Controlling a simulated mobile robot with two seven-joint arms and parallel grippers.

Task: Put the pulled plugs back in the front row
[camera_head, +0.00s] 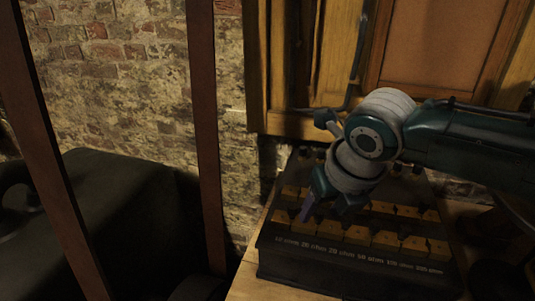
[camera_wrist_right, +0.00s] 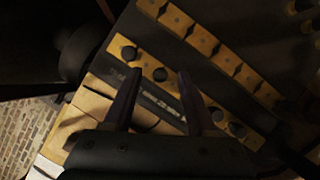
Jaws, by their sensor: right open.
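The dark plug box (camera_head: 340,270) stands on the wooden table, with ohm labels along its near edge. Its front row of brass blocks (camera_head: 386,240) crosses the top just behind the labels. My right gripper (camera_head: 326,212) is over the left part of the front row, tilted down, fingers apart. In its wrist view the gripper (camera_wrist_right: 159,76) appears empty. The arm hides part of the rows. My left gripper is out of view.
A farther brass row (camera_wrist_right: 215,45) has small dark holes. Dark knobs (camera_head: 418,168) stand along the box's back edge. Bare table (camera_head: 246,287) shows at the box's left. A wooden cabinet (camera_head: 300,123) and brick wall (camera_head: 150,110) are behind.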

